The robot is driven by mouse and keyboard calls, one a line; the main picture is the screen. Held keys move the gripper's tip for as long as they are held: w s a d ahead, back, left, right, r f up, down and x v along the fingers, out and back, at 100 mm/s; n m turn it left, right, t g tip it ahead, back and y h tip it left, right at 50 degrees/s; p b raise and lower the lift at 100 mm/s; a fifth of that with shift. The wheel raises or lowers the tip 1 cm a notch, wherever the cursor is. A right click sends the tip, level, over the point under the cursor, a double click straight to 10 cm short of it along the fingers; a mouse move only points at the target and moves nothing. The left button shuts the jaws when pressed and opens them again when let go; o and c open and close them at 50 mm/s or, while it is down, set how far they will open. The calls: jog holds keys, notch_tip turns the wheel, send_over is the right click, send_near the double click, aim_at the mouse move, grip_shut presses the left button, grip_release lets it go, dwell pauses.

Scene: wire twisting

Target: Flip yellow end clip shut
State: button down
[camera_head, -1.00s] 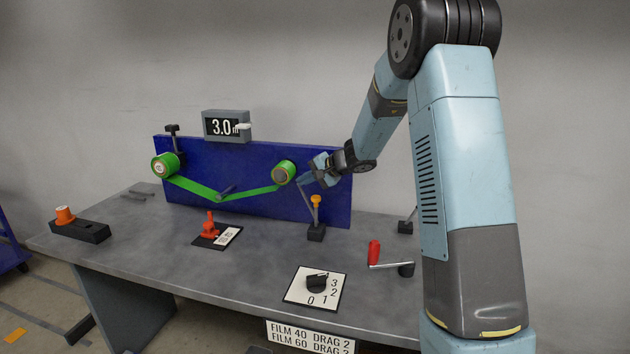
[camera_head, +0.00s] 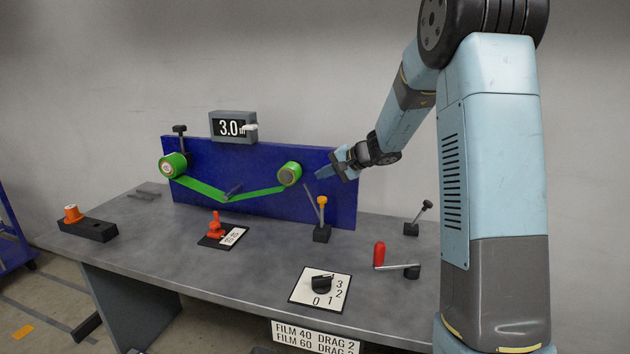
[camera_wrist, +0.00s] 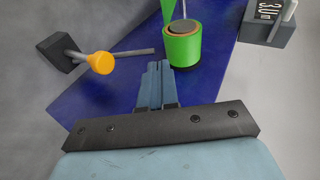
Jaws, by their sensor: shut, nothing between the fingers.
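The yellow-knobbed clip lever (camera_head: 322,199) stands nearly upright on a small black base (camera_head: 322,234), in front of the blue panel's right part. In the wrist view its yellow knob (camera_wrist: 100,63) is at upper left, with the black base (camera_wrist: 60,52) behind it. A thin grey bar (camera_wrist: 135,52) runs right from near the knob toward the green roll. My gripper (camera_head: 320,174) is shut and empty, above the knob and right of the green roll. Its fingertips (camera_wrist: 158,68) lie between the knob and the roll in the wrist view, apart from the knob.
Green film runs between the left roll (camera_head: 172,166) and the right roll (camera_head: 289,174) on the blue panel (camera_head: 240,160). A red-handled crank (camera_head: 379,255), a black lever (camera_head: 418,218), a dial (camera_head: 322,285) and a red clamp (camera_head: 216,226) stand on the grey table.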

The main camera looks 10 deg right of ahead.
jog(key=v, duration=0.8)
jog(key=shift+r, duration=0.25)
jog(key=shift+w+a, duration=0.1)
jog(key=shift+w, duration=0.05)
jog(key=s+a+r+n+g+h, duration=0.2)
jog(key=s+r+n+h, duration=0.1)
jog(key=s, duration=1.1)
jog(key=s+a+r+n+g+h, duration=0.1)
jog(key=s+a+r+n+h, duration=0.1)
jog(key=s, duration=1.3)
jog(key=s+d+f+n+t+h, duration=0.1)
jog(key=s+d+h, duration=0.3)
jog(key=s, duration=0.6)
jog(key=shift+s+d, duration=0.25)
jog(key=shift+d, duration=0.1)
